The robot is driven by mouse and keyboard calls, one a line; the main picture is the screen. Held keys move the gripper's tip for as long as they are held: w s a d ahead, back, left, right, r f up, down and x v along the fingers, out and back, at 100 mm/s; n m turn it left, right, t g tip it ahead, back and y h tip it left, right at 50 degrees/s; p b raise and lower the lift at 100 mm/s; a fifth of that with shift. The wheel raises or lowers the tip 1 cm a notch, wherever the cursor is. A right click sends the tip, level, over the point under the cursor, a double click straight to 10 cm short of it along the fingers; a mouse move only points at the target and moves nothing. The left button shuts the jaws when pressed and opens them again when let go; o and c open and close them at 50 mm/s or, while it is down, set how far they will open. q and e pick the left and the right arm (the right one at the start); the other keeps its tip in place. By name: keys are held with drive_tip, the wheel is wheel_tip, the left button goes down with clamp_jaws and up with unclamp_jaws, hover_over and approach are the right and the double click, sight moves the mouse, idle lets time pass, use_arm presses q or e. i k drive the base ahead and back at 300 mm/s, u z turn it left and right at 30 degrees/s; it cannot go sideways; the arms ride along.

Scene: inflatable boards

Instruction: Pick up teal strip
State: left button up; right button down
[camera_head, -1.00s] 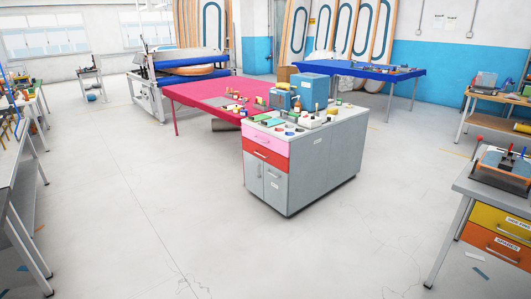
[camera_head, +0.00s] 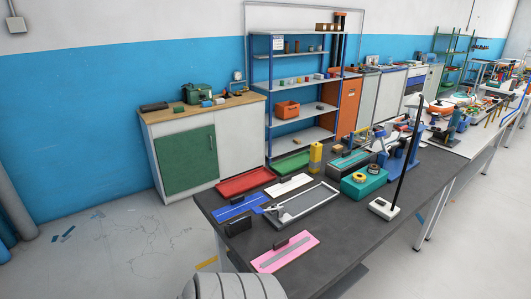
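No strip stands out clearly as the teal one. Small dark blue-teal strips (camera_head: 68,232) lie on the floor at the left, below the blue wall band; their exact colour is hard to tell. Another small blue piece (camera_head: 420,219) lies on the floor beyond the dark table. Neither of my grippers shows in the head view, so what they hold is hidden.
A green-door cabinet (camera_head: 185,160) and a shelf rack (camera_head: 292,83) stand behind. Floor at the left is mostly free.

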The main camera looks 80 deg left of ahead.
sight(347, 158)
drive_tip(key=u, duration=0.8)
drive_tip(key=i, duration=2.85)
drive_tip(key=u, duration=0.6)
